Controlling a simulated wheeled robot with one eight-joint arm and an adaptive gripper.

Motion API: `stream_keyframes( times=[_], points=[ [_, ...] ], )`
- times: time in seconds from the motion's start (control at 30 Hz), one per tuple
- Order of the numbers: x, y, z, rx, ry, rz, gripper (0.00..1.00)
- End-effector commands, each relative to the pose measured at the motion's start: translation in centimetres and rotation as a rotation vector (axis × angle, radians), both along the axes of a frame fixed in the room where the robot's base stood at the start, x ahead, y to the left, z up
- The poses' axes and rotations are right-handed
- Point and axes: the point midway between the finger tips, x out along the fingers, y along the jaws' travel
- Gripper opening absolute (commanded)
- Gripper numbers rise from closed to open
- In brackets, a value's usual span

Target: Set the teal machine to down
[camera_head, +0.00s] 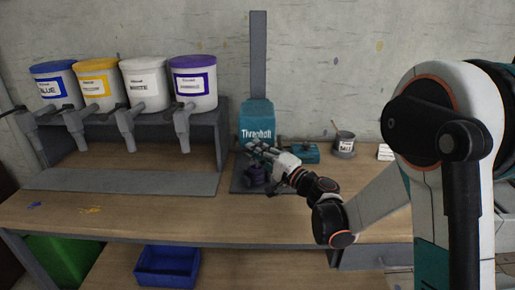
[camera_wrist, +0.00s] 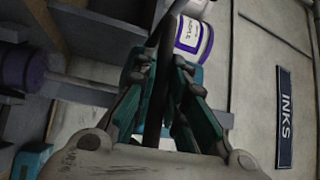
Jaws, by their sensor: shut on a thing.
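The teal machine (camera_head: 257,113) stands upright on the table against the wall, with a tall grey post (camera_head: 258,50) above it and a dark base plate (camera_head: 240,184) below. A dark purple round part (camera_head: 254,175) sits under its head; a purple cylinder also shows in the wrist view (camera_wrist: 22,68). My gripper (camera_head: 254,149) is at the machine's lower front. In the wrist view my gripper (camera_wrist: 162,72) has its teal fingers closed around a dark bar (camera_wrist: 166,48), seemingly the machine's handle. The fingers hide part of the bar, and the machine's setting cannot be read.
A rack at the left holds blue (camera_head: 57,83), yellow (camera_head: 99,80), white (camera_head: 145,83) and purple (camera_head: 193,84) labelled buckets with spouts. A small teal box (camera_head: 305,152) and a grey cup (camera_head: 344,145) stand right of the machine. An INKS sign (camera_wrist: 285,117) hangs on the wall.

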Motion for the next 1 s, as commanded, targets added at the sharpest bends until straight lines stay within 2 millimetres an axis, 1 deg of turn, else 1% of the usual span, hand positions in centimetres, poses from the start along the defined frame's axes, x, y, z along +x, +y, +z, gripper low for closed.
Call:
stream_keyframes(
  times=[0.03,0.33,0.37,0.4,0.43,0.47,0.8,0.87,1.0],
  points=[
    [-0.1,0.0,-0.5,-0.006,0.000,-0.001,0.00],
    [-0.2,0.0,-0.7,-0.011,-0.001,-0.001,0.00],
    [-0.2,0.0,-0.7,-0.011,-0.001,-0.001,0.15],
    [-0.2,0.0,-0.7,-0.011,-0.001,-0.001,0.24],
    [-0.2,0.0,-0.7,-0.010,-0.001,-0.001,0.31],
    [-0.2,0.0,-0.7,-0.010,-0.001,-0.001,0.33],
    [-0.2,-0.1,-0.5,-0.006,0.000,-0.001,0.33],
    [-0.5,-0.4,-0.5,-0.006,0.000,-0.001,0.33],
    [-1.7,-1.8,-0.8,-0.006,-0.001,-0.004,0.33]
  ],
)
